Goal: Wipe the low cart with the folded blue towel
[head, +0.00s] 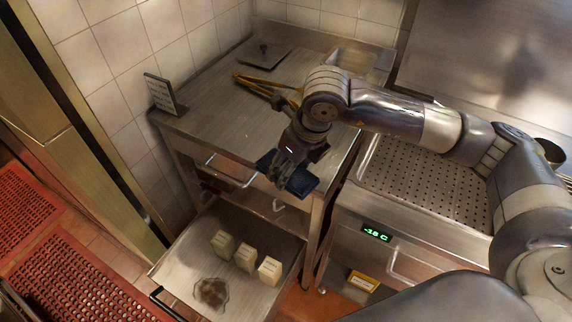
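The folded blue towel (301,181) is dark blue and shows on both sides of my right gripper (287,172). The gripper is shut on it. They are at the front edge of the steel counter, up and to the right of the low cart in the picture. The low cart (190,246) has a flat metal top with a brown stain (211,292) near its front. Three small pale containers stand in a row behind and right of the stain. My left gripper is not in view.
The containers, one greenish (223,244) and two cream (245,257) (270,270), take up the cart's middle and right. The steel counter (225,110) holds yellow-handled tongs (257,82) and a small sign (162,94). A perforated steel unit (425,180) with a display stands at right.

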